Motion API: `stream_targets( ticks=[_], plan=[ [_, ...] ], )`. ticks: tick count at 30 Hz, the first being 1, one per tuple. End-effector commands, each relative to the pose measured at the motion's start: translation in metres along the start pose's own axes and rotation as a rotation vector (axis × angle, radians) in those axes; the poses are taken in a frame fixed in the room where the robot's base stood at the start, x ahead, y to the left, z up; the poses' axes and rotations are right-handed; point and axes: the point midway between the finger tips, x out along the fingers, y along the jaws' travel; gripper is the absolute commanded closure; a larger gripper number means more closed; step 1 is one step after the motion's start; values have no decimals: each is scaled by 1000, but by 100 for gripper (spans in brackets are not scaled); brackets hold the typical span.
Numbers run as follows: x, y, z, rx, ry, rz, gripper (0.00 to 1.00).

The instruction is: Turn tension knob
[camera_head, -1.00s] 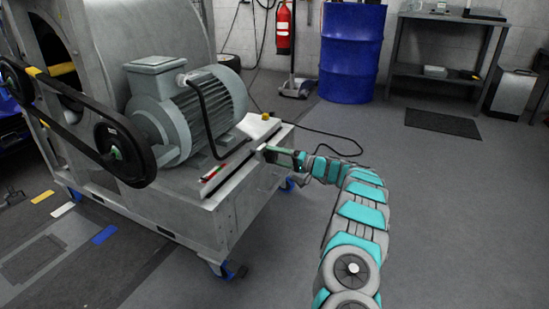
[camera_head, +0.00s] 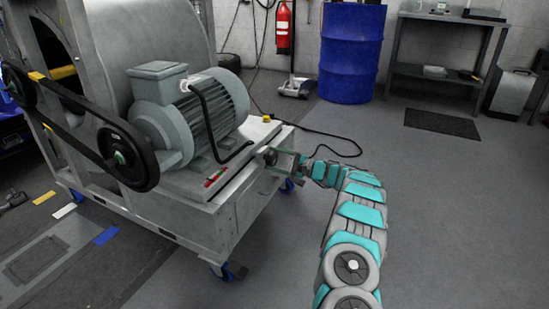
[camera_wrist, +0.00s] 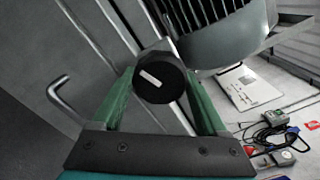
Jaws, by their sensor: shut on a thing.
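The tension knob (camera_wrist: 158,80) is a round black knob with a white mark on its face. In the wrist view it sits between the two green fingers of my gripper (camera_wrist: 160,74), its white mark slanting down to the right. My gripper is shut on the knob. In the head view my gripper (camera_head: 279,159) is at the right side of the machine's base, and the dark knob (camera_head: 269,156) shows at its tips. The grey motor (camera_head: 190,112) stands on the base above it, with a black belt (camera_head: 75,128) at its left.
A bent metal rod (camera_wrist: 60,92) sticks out left of my gripper in the wrist view. A black cable (camera_head: 335,138) lies on the floor behind my arm. A blue drum (camera_head: 351,53) and workbench (camera_head: 432,70) stand at the back. The right floor is open.

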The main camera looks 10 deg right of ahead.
Motion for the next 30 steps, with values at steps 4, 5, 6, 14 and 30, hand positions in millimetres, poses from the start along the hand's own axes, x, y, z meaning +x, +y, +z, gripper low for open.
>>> stream_targets(
  ticks=[4,5,6,14,30],
  plan=[
    [0,-1,0,141,2,0,80],
    [0,-1,0,169,2,0,80],
    [-1,0,0,207,2,0,80],
    [-1,1,0,455,3,0,80],
    [-1,2,1,968,3,-1,80]
  ],
)
